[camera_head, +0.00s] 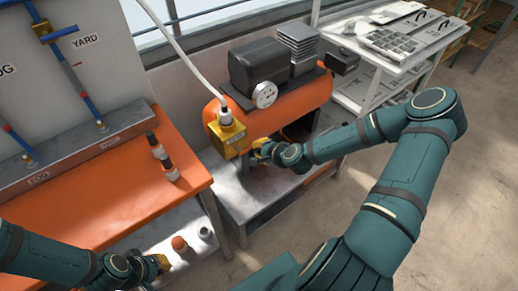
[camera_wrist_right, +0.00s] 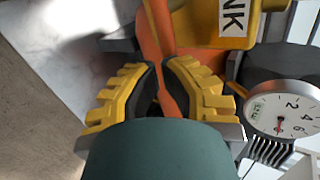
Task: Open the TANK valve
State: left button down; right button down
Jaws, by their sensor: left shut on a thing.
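The yellow TANK valve box (camera_head: 227,133) is on the left end of the orange tank (camera_head: 295,112), with a white hose entering its top. Its label shows partly, as "NK", on the yellow box (camera_wrist_right: 207,25) in the right wrist view. My right gripper (camera_head: 259,150) is just right of the box's lower part. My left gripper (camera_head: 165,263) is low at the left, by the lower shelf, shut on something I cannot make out.
A round gauge (camera_head: 264,94) sits on the tank's front. An orange bench (camera_head: 105,190) with a pipe panel (camera_head: 75,60) stands left. An orange-topped piece (camera_head: 179,243) and a grey one (camera_head: 205,233) are near my left gripper. A white trolley (camera_head: 370,52) stands back right.

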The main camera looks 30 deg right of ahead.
jog(key=shift+f, duration=0.1)
pick_arm(q)
jog(key=shift+w+f+b, duration=0.1)
jog(key=shift+f+b, duration=0.55)
pick_arm(e)
jog(key=a+f+m+t+y, duration=0.2)
jog(key=f+m+y, duration=0.3)
jog(key=m+y, duration=0.3)
jog(key=shift+s+a+m+y, duration=0.15)
jog(key=shift+a+m+y, duration=0.3)
jog(key=shift+a, duration=0.4)
